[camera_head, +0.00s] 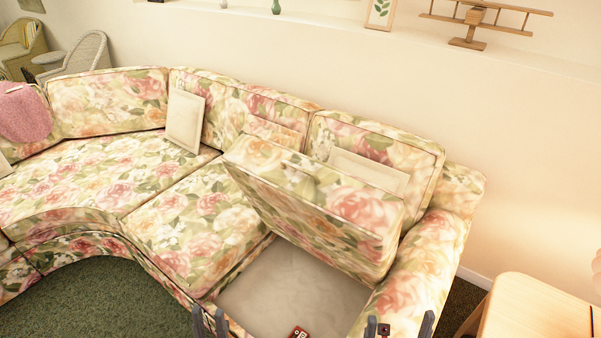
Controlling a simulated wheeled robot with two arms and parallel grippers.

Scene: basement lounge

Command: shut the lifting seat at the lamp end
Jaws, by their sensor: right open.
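The lifting seat (322,205) is a floral cushion lid at the right end of the sofa. It is raised and tilted up, leaning back towards the backrest. Below it the storage compartment (285,285) is open, with a pale lining. A small red item (298,333) shows in it at the bottom edge of the view. My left gripper (210,322) is at the compartment's front left, its fingers apart with nothing seen between them. My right gripper (399,327) is open and empty near the right armrest. Both grippers are partly cut off by the frame.
The right armrest (423,260) borders the compartment. A wooden side table (530,310) stands right of it, with a warm glow at the right edge. A cream cushion (185,121) leans on the backrest. Green carpet (90,295) is clear at left front.

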